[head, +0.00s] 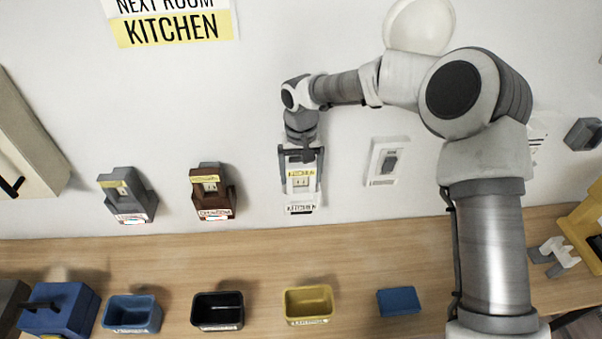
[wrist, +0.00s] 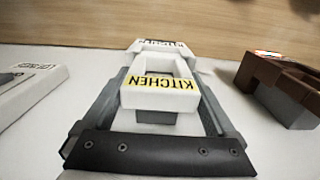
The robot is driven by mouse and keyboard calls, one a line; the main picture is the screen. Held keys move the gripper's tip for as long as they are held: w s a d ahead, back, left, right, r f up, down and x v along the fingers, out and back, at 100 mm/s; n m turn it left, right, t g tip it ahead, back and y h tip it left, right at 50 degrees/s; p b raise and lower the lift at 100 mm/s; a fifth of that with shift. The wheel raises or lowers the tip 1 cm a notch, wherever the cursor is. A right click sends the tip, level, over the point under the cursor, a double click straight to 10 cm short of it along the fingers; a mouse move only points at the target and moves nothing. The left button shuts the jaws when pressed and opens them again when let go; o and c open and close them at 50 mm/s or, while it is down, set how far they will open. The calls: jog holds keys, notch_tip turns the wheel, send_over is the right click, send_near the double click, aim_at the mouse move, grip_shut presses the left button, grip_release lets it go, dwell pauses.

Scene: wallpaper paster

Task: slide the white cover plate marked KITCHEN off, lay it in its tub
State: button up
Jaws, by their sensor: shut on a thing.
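The white cover plate (head: 299,183) with a yellow KITCHEN label is at the wall, above the table. It also shows large in the wrist view (wrist: 160,96), its label upside down. My gripper (head: 301,172) points down the wall, one finger on each side of the plate, and is shut on it. A white strip marked KITCHEN (head: 302,208) shows just below the fingers. I cannot tell whether the plate has shifted on its mount. A yellow tub (head: 308,321) stands on the table below; its front label is too small to read.
A brown plate (head: 211,190) and a dark grey one (head: 127,195) hang to the left. A white switch (head: 388,161) is to the right. A black tub (head: 218,324), a blue tub (head: 132,327) and a blue block (head: 398,301) stand on the table. The table's strip nearest the wall is clear.

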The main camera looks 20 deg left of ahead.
aim_at(301, 165)
jog(key=shift+r+p, duration=1.55)
jog(key=shift+r, duration=1.25)
jog(key=shift+r+p, duration=0.5)
jog(key=shift+r, duration=1.5)
jog(key=shift+d+f, duration=0.1)
